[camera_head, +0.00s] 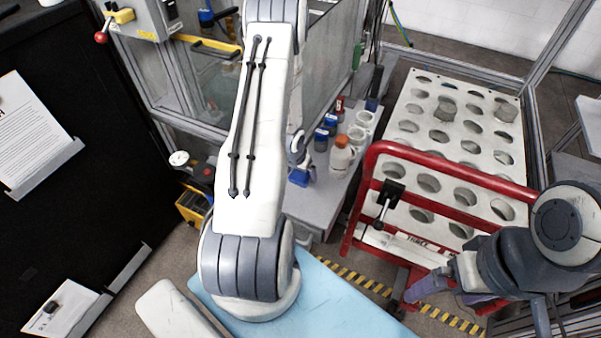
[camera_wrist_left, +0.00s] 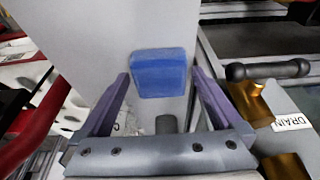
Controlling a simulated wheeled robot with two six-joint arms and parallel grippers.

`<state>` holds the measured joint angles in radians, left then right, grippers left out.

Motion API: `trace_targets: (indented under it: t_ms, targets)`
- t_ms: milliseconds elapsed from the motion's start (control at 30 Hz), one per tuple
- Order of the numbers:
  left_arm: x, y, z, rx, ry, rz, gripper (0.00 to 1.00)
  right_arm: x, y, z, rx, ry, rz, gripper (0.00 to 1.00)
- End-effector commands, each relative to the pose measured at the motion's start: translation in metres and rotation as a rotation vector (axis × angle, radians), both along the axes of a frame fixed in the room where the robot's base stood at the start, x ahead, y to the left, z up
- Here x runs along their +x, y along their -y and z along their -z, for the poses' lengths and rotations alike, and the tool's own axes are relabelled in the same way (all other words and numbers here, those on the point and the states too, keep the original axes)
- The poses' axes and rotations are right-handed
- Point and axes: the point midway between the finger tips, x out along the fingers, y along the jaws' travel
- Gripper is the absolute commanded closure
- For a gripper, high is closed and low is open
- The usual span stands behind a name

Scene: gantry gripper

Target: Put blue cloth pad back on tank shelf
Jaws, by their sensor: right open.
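The blue cloth pad (camera_wrist_left: 158,73) is a rounded blue block in the left wrist view, against a pale grey surface (camera_wrist_left: 105,28). My left gripper (camera_wrist_left: 160,78) is open, with one purple finger on each side of the pad. Narrow gaps seem to show between the fingertips and the pad's sides. In the head view my left gripper is hidden behind my white arm. A small blue patch (camera_head: 299,177) beside that arm may be the pad; I cannot tell. My right gripper (camera_head: 447,290) is open and empty at the lower right. The grey shelf (camera_head: 322,198) beside the glass tank (camera_head: 325,70) holds bottles.
An orange-capped bottle (camera_head: 342,155) and several blue-capped bottles stand on the shelf. A red-railed cart (camera_head: 455,170) and a white perforated rack (camera_head: 425,130) are at right. A dark bar handle (camera_wrist_left: 268,70) and a DRAIN label (camera_wrist_left: 291,122) lie right of my left gripper.

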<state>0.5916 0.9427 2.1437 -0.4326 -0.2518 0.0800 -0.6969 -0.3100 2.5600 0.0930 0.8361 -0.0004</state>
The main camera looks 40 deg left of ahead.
Motion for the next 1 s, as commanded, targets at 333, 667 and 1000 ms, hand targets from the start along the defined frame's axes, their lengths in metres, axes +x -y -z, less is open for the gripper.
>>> trace_targets:
  t_ms: [333,667,1000]
  targets:
    - [-0.011,0.002,-0.045,0.002,0.003,-0.002,0.0,0.0,0.0,-0.013,0.0,0.0,0.0,0.0]
    - [-0.03,0.007,-0.106,0.001,0.001,-0.001,0.0,0.0,0.0,-0.037,0.0,0.0,0.0,0.0]
    - [-0.035,0.008,-0.117,0.0,0.0,0.0,0.0,0.0,0.0,-0.041,0.0,0.0,0.0,0.0]
